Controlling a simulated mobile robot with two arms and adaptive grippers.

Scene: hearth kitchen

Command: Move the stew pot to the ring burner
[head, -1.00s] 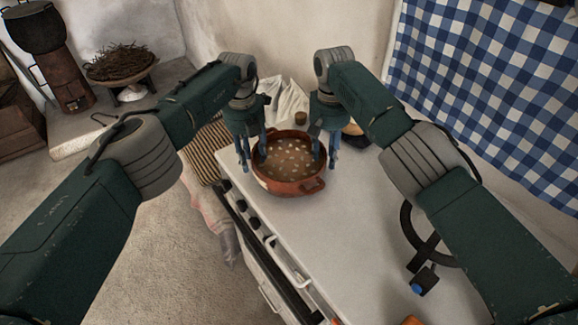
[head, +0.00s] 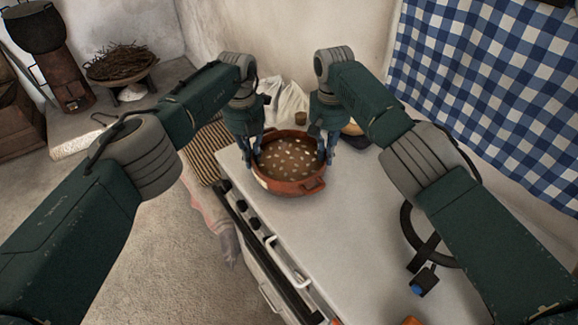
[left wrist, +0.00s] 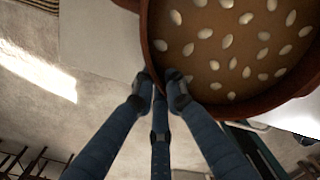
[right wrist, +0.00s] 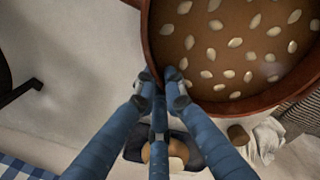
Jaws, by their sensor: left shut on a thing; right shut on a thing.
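The stew pot (head: 290,187) is a reddish-brown clay pot of brown stew with pale beans. It stands upright on the white counter toward its far end. My left gripper (head: 257,160) is shut on the pot's left rim, and the left wrist view shows its fingertips (left wrist: 163,88) pinching the wall. My right gripper (head: 326,157) is shut on the right rim; its fingertips (right wrist: 160,88) straddle the wall in the right wrist view. The ring burner (head: 408,222), black with a blue knob, lies on the counter at right, partly hidden behind my right arm.
The white counter (head: 330,230) is clear between pot and burner. A small brown jar (head: 301,118) and white cloth (head: 288,100) lie behind the pot. Knobs and a rail (head: 288,262) line the counter's left edge. A blue checked curtain (head: 490,90) hangs at right.

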